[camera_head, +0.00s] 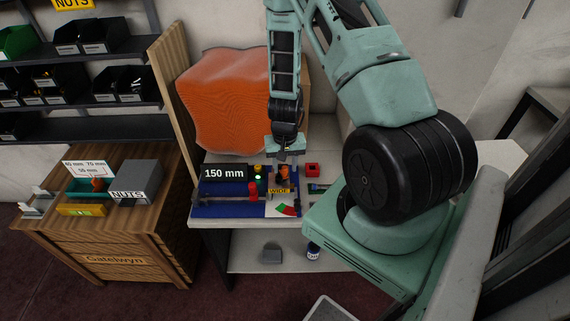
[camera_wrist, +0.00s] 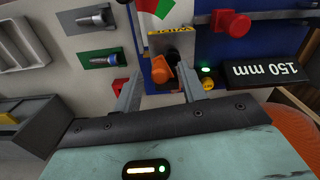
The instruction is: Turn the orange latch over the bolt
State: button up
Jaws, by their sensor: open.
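The orange latch (camera_wrist: 161,70) is a small stubby piece in front of the yellow-marked plate (camera_wrist: 170,40) on the blue board. It also shows as a small orange spot below my gripper in the head view (camera_head: 284,172). My gripper (camera_wrist: 162,80) is open, with one finger on each side of the latch in the wrist picture. I cannot tell whether the fingers are level with it or short of it. Nothing is held. A dark round part shows just behind the latch; I cannot tell whether it is the bolt.
On the blue board (camera_head: 217,210) are a 150 mm sign (camera_head: 224,173), a red knob (camera_head: 253,191), a lit green lamp (camera_wrist: 206,71) and a yellow button (camera_wrist: 209,84). A red block (camera_head: 312,170) is to the right. A large orange bulk (camera_head: 225,100) stands behind.

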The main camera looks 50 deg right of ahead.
grip_shut()
jog(key=shift+w+a+m, duration=0.3)
jog(key=shift+a+m, duration=0.1)
jog(key=shift+m, duration=0.7)
jog(key=shift+w+a+m, duration=0.2)
jog(key=shift+m, duration=0.45)
jog(key=shift+w+a+m, duration=0.15)
jog(key=shift+a+m, duration=0.05)
jog(key=shift+m, duration=0.45)
grip_release()
jog(key=shift+r, duration=0.1)
notch_tip(320, 180, up, 17)
jog(key=shift+r, duration=0.1)
